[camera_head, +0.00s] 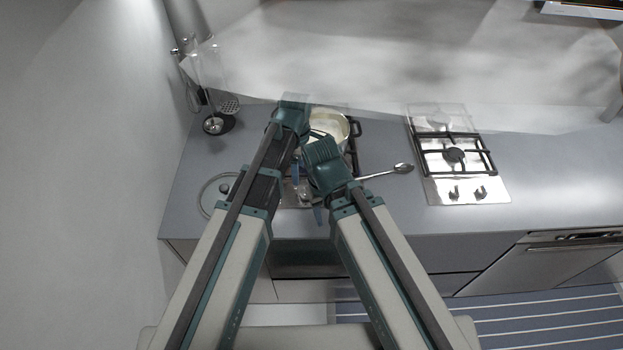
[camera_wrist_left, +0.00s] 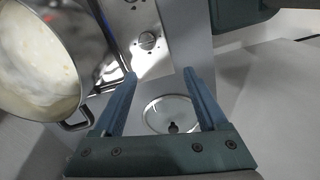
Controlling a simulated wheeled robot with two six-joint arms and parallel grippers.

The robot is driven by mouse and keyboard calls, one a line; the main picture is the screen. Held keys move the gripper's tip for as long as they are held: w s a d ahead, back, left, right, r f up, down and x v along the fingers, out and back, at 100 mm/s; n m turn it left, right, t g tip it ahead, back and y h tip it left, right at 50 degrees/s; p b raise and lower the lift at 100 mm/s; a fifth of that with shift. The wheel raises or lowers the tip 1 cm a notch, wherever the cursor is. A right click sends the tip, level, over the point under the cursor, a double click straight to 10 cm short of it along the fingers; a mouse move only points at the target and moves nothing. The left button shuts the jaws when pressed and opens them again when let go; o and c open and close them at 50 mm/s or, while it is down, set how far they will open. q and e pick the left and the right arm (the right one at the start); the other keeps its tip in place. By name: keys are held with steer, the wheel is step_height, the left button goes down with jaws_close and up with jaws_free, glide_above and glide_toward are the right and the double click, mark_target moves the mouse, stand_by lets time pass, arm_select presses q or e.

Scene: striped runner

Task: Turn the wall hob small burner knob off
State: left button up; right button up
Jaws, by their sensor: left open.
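The wall hob's steel panel (camera_head: 290,198) is at the left, mostly hidden behind my arms. In the left wrist view one round silver knob (camera_wrist_left: 147,40) sits on the steel panel, with marks around it. A second knob (camera_wrist_left: 131,3) is cut off at the top edge. I cannot tell how either knob is turned. My left gripper (camera_wrist_left: 159,73) is open and empty, its blue fingers apart below the nearer knob in that view, not visibly touching it. In the head view its fingers (camera_head: 307,192) are over the panel's front. My right gripper is not visible; its arm shows.
A pot (camera_head: 334,124) with pale contents stands on the wall hob, close beside the left gripper (camera_wrist_left: 38,60). A glass lid (camera_head: 213,194) lies to the left. A spoon (camera_head: 388,171) lies to the right. Another hob (camera_head: 458,192) is farther right. Clear counter (camera_head: 560,165) lies beyond.

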arm_select(q)
steer(key=shift+w+d+r+n, duration=0.2)
steer(key=shift+w+d+n, duration=0.3)
steer(key=shift+w+n, duration=0.1)
steer(key=shift+w+d+r+n, duration=0.2)
steer(key=shift+w+d+n, duration=0.25)
steer(key=shift+w+n, duration=0.15)
steer(key=shift+f, duration=0.1)
step_height(320, 180, down, 14)
steer(key=b, duration=1.3)
steer(key=shift+r, duration=0.2)
jaws_close()
